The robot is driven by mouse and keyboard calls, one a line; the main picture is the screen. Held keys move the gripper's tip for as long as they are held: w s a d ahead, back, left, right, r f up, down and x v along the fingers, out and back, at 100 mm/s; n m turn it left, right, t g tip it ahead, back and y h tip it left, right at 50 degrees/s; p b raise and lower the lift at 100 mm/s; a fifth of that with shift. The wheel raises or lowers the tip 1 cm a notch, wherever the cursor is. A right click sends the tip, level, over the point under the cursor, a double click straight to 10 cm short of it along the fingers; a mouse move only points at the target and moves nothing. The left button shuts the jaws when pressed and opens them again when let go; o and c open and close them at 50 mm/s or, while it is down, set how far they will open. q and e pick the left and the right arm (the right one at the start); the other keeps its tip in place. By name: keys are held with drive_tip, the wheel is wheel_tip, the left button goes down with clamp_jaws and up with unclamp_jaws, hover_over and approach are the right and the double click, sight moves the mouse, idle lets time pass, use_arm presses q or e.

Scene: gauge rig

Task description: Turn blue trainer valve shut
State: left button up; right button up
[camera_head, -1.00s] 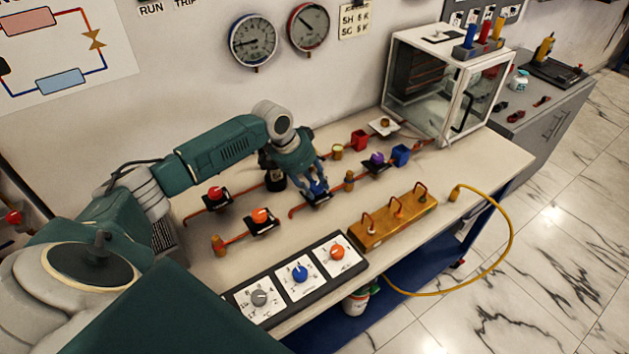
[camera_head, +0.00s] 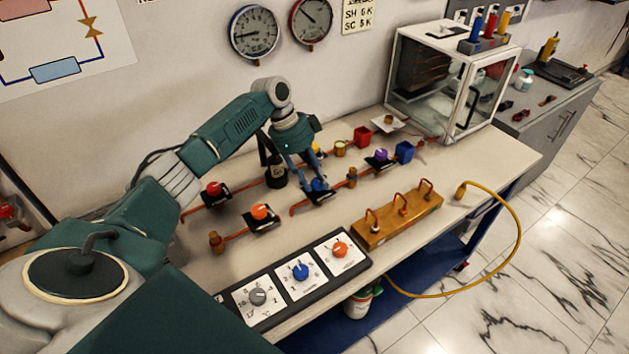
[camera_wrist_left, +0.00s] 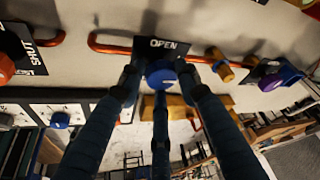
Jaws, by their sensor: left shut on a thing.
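The blue trainer valve (camera_head: 318,185) sits on a black plate on the bench, on a copper pipe. In the left wrist view its round blue knob (camera_wrist_left: 161,74) shows with a small white mark, below the word OPEN on the plate. My left gripper (camera_head: 314,181) reaches down over the valve from above. In the left wrist view its dark fingers (camera_wrist_left: 160,88) surround the knob and are shut on it. The fingers hide part of the knob in the head view. My right gripper is not in view.
Nearby valves have red (camera_head: 214,188), orange (camera_head: 261,211) and purple (camera_head: 381,155) knobs. A dial panel (camera_head: 271,328) and a brass manifold (camera_head: 411,224) lie along the front. Two gauges hang on the wall.

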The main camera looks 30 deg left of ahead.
use_arm(q)
drive_tip(key=shift+w+d+r, duration=0.1)
drive_tip(key=shift+w+r, duration=0.25)
drive_tip(key=shift+r, duration=0.1)
drive_tip(key=o, duration=1.1)
drive_tip(key=shift+d+f, duration=0.15)
drive_tip(key=shift+s, duration=0.1)
drive_tip(key=v, duration=1.2)
